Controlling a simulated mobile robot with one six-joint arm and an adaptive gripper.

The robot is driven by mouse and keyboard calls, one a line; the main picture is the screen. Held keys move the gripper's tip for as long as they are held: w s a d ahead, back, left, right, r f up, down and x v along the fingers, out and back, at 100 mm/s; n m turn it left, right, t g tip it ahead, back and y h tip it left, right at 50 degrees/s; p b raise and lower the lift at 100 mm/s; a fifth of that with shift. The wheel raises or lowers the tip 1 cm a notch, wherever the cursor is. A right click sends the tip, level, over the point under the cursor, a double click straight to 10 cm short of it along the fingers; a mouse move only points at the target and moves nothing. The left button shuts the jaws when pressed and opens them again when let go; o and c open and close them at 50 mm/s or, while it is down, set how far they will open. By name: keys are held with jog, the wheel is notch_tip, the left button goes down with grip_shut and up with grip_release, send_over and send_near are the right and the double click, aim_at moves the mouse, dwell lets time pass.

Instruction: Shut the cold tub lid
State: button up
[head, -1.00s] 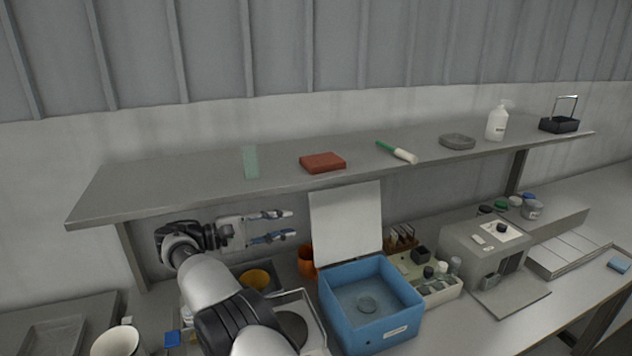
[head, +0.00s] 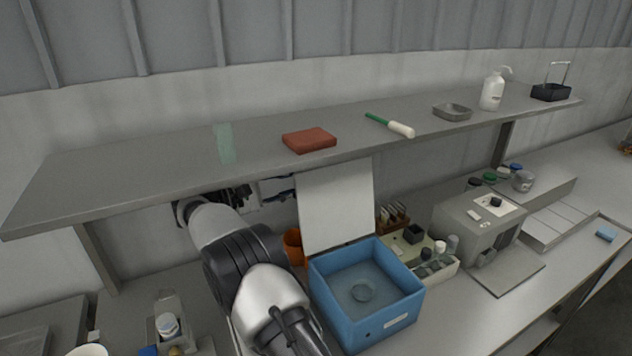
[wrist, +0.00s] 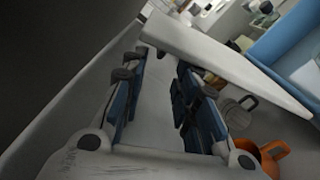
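The cold tub (head: 372,323) is a blue open box on the bench in the head view, with a round dish inside. Its white lid (head: 335,205) stands upright at the tub's back edge, open. In the wrist view the lid (wrist: 225,62) shows as a pale slab running across the upper right, with the blue tub (wrist: 285,40) beyond it. My gripper (head: 278,188) is under the shelf, at the left of the lid and partly hidden. In the wrist view my gripper (wrist: 158,72) has its blue fingers apart, with nothing held between them; contact with the lid cannot be told.
A grey shelf (head: 240,178) runs low above my arm and carries a red block (head: 309,140) and other items. An orange mug (head: 293,246) stands left of the tub. A rack of containers (head: 432,262) and a grey machine (head: 478,230) stand to its right.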

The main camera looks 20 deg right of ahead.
aim_at(316, 175)
jog(key=d+b, duration=0.1)
jog(key=d, duration=0.6)
jog(key=shift+w, duration=0.15)
jog(key=shift+c, duration=0.4)
jog(key=c, duration=0.5)
grip_shut()
jog(key=shift+r, duration=0.2)
